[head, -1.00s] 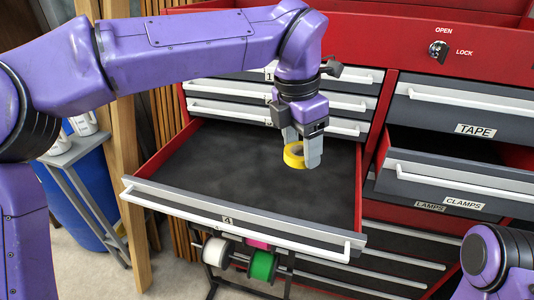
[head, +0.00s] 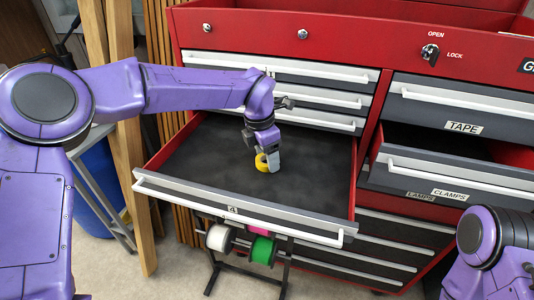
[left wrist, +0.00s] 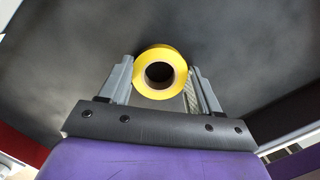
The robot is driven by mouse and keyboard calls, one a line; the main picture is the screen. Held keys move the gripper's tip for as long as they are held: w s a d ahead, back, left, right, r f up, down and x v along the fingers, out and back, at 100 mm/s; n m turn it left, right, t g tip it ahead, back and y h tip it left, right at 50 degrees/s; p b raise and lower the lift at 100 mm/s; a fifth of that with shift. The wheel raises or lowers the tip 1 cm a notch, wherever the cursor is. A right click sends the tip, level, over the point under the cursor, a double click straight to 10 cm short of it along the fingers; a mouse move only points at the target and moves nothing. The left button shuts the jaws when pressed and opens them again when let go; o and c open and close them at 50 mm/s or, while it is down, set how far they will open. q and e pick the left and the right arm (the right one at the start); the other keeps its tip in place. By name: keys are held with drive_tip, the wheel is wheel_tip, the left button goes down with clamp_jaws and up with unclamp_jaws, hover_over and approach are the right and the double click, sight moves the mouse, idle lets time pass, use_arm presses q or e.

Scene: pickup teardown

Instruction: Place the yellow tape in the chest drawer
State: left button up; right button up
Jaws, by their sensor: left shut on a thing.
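The yellow tape (head: 262,163) is a small yellow ring over the open chest drawer marked 4 (head: 210,165), which has a dark, bare floor. My left gripper (head: 271,162) is shut on the tape, low inside the drawer's outline. In the left wrist view the tape (left wrist: 160,73) sits between the two grey fingers, its hole facing the camera. I cannot tell whether the tape touches the drawer floor. My right arm shows at the lower right of the head view, but its gripper is not visible.
The drawer labelled CLAMPS (head: 450,193) also stands open at the right, below the shut TAPE drawer (head: 463,127). Wooden posts (head: 122,150) stand left of the red chest (head: 350,28). White and green spools (head: 263,250) hang below the open drawer.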

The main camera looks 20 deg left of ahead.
sight(261, 162)
use_arm(q)
drive_tip(key=shift+s+f, duration=0.1)
drive_tip(key=shift+f, duration=0.05)
drive_tip(key=o, duration=1)
drive_tip(key=r, duration=0.4)
drive_tip(key=s+a+r, duration=0.1)
drive_tip(key=r, duration=0.3)
drive_tip(key=r+b, duration=0.1)
drive_tip(key=r, duration=0.3)
drive_tip(key=shift+s+a+r, duration=0.15)
drive_tip(key=shift+r, duration=0.05)
